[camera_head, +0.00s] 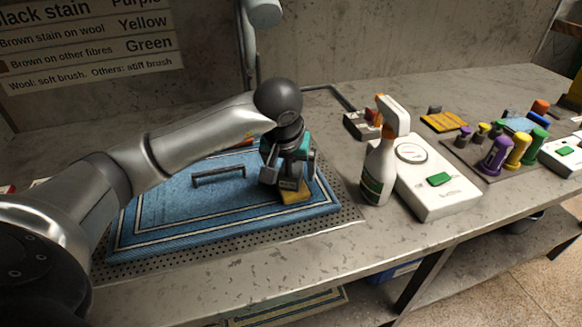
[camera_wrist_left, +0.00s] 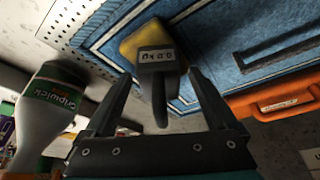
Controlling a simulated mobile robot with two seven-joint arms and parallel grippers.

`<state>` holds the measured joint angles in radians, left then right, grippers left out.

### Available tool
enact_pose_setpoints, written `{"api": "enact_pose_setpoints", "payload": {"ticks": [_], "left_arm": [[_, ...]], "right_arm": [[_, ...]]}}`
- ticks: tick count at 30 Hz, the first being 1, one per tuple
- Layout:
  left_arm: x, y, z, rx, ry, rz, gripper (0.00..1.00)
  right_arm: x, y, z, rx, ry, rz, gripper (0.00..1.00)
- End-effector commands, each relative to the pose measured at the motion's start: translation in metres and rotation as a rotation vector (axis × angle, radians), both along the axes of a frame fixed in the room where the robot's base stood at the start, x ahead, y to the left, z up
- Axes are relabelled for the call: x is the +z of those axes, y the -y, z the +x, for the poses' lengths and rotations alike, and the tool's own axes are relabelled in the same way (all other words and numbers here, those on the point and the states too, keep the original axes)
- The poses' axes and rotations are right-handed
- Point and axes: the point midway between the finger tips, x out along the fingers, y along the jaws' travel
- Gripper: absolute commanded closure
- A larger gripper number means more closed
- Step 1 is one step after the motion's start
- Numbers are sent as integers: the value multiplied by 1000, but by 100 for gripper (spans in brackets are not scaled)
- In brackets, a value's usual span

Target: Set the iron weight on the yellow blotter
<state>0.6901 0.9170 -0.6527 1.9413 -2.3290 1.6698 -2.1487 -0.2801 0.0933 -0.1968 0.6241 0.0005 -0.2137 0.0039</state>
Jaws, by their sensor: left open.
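The iron weight (camera_head: 290,184) is a dark block with a pale label and a handle. It rests on the yellow blotter (camera_head: 296,197), a small pad on the blue rug. In the left wrist view the weight (camera_wrist_left: 158,58) covers much of the blotter (camera_wrist_left: 131,44), whose yellow edge shows beside it. My left gripper (camera_head: 287,172) is over the weight. In the left wrist view its fingers (camera_wrist_left: 158,80) are spread apart, one on each side of the weight's handle, with gaps visible. My right gripper is not in view.
The blue rug (camera_head: 155,212) lies on a perforated tray with a dark bar handle on it. A spray bottle (camera_head: 378,172) and a white scale (camera_head: 440,190) stand to the right. Coloured bottles (camera_head: 497,155) stand farther right. The bench's front strip is clear.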

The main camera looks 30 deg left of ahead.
Motion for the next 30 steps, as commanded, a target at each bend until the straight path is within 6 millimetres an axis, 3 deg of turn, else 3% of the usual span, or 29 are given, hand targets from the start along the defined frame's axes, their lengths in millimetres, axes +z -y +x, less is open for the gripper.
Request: {"api": "enact_pose_setpoints", "payload": {"ticks": [2,11,18,24,30], "left_arm": [[1,0,0,0,2,0,9],[67,8,-22,-1,12,1,9],[117,15,-41,-1,12,1,9],[139,18,-51,0,10,0,9],[144,19,-54,1,7,0,9]], "right_arm": [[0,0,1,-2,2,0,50],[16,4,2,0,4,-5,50],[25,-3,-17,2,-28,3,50],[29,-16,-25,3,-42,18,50],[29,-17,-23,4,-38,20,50]]}}
